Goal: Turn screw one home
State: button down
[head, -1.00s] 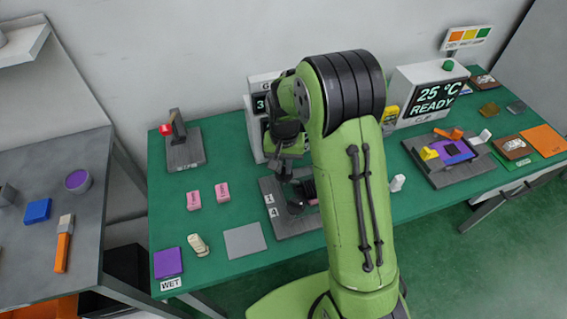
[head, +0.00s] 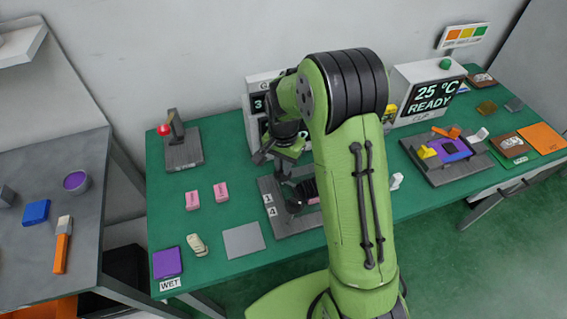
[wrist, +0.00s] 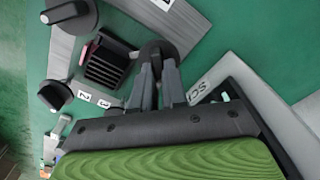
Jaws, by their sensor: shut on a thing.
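A grey plate with numbered labels (head: 285,222) lies on the green table, partly hidden by my arm in the head view. In the wrist view, the same grey plate (wrist: 118,22) carries a black finned block (wrist: 107,62) and dark round screw knobs. One knob (wrist: 158,50) is between the fingertips of my gripper (wrist: 158,70), which is shut on it. Two other knobs with pale marks stand apart, one at the upper left (wrist: 70,12) and one at the left (wrist: 55,95). I cannot read which number belongs to the held knob.
A white box with a dark display (head: 258,95) stands close behind the plate. Pink blocks (head: 221,192) and a grey square (head: 244,240) lie to its left. A white unit reading 25 °C READY (head: 430,90) stands at the right.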

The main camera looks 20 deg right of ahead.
jog(key=shift+w+r, duration=0.1)
jog(key=c, duration=1.2)
grip_release()
jog(key=shift+o, duration=0.2)
notch_tip(320, 180, up, 16)
jog(key=p, duration=0.3)
jog(key=shift+p, duration=0.3)
jog(key=s+r+n+t, duration=0.2)
jog(key=s+r, duration=0.2)
jog(key=s, duration=0.2)
jog(key=s+r+n+t, duration=0.1)
jog(key=s+r+n, duration=0.25)
jog(key=s, duration=0.25)
jog(key=s+n+t, duration=0.2)
jog(key=s+n, duration=0.1)
jog(key=s, duration=0.8)
jog(key=shift+s+a+f+n+t, duration=0.2)
jog(key=shift+f+n+t, duration=0.1)
jog(key=shift+n, duration=0.05)
